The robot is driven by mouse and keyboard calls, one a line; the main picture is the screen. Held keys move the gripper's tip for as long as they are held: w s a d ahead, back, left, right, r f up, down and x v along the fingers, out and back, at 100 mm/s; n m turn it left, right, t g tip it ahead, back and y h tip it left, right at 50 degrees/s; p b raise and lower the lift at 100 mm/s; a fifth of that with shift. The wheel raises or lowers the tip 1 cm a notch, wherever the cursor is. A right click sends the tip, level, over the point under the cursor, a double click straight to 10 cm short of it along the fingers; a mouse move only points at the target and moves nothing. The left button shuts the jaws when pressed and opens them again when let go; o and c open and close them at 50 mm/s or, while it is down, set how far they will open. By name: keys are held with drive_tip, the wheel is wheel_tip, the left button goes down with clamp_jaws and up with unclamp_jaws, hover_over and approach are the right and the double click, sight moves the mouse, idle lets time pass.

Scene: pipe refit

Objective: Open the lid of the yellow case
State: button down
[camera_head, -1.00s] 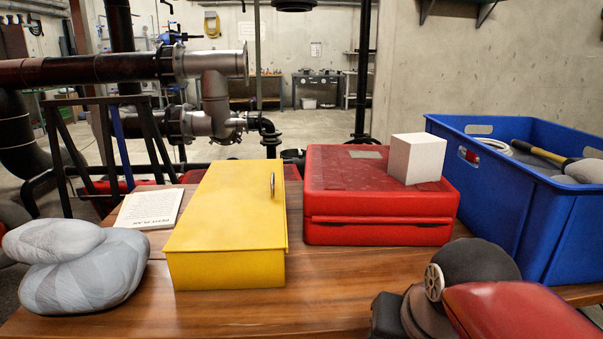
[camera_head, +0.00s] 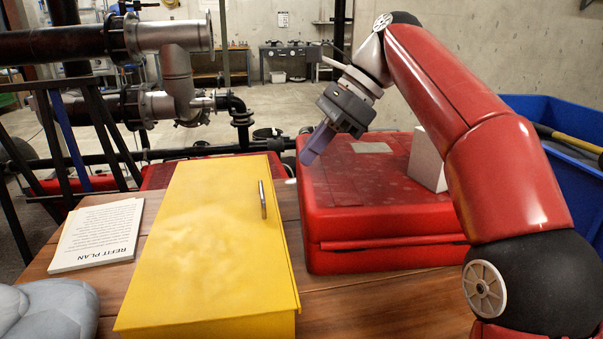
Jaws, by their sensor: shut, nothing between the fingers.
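The yellow case (camera_head: 205,235) lies on the wooden table with its lid closed. A small metal handle (camera_head: 263,199) stands on the lid near its right edge. My gripper (camera_head: 309,158) is shut and empty. It hangs from my red arm, tilted down to the left, above the left part of the red case and to the right of the yellow case's handle. It appears apart from the handle.
The red case (camera_head: 385,243) stands close to the right of the yellow case, with a white block (camera_head: 427,160) on it. A blue crate (camera_head: 573,185) is at the right. Papers (camera_head: 98,235) and grey wrapped bundles (camera_head: 50,308) lie at the left.

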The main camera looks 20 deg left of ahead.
sight(278, 210)
drive_tip(key=b+x, duration=0.3)
drive_tip(key=x, duration=0.6)
drive_tip(key=shift+s+a+f, duration=0.15)
drive_tip(key=shift+f, duration=0.1)
drive_tip(key=shift+r, duration=0.15)
